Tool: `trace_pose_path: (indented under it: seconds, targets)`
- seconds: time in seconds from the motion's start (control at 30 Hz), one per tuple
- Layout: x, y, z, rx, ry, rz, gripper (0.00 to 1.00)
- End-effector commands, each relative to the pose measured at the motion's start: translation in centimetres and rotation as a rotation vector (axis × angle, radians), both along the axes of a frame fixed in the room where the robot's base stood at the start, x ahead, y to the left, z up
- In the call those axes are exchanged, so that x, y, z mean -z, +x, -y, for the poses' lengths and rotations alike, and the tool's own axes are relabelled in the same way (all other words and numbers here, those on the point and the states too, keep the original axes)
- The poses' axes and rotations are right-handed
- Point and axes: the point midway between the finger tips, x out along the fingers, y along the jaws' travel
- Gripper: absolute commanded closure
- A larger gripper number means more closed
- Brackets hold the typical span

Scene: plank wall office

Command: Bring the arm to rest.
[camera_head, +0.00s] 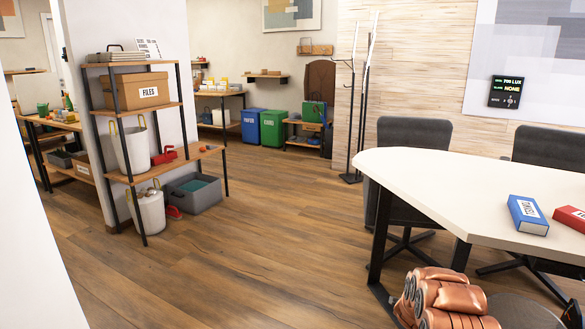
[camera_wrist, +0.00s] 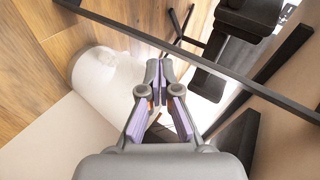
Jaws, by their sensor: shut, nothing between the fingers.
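My gripper (camera_wrist: 158,70) shows in the wrist view with its purple-padded fingers closed together. Nothing is held between them. My copper-coloured arm (camera_head: 445,299) is bunched low at the bottom right of the head view, beside the near end of the white table (camera_head: 440,185). I cannot make out the fingers in the head view. In the wrist view, a dark table-frame bar (camera_wrist: 240,70) crosses behind the fingers, with wooden floor (camera_wrist: 30,45) at the left.
A blue binder (camera_head: 528,214) and a red binder (camera_head: 571,218) lie on the table. Dark chairs (camera_head: 413,140) stand around it. A shelf unit (camera_head: 150,178) with a files box (camera_head: 136,91) stands at the left. The wooden floor (camera_head: 270,230) between shelf and table is clear.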

Motion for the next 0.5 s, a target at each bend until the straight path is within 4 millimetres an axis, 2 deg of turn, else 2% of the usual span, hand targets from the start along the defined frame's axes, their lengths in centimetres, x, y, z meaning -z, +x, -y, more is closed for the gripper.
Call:
trace_pose_path:
  seconds: [0.03, 0.1, 0.33, 0.5]
  targets:
    - [-2.5, 0.4, -1.3, -0.041, 0.007, -0.018, 1.00]
    - [-4.8, 0.7, -3.0, -0.099, 0.014, -0.050, 1.00]
    - [-11.8, 0.2, -8.8, -0.298, 0.028, -0.164, 1.00]
    - [-16.8, -1.3, -13.0, -0.449, 0.028, -0.250, 1.00]
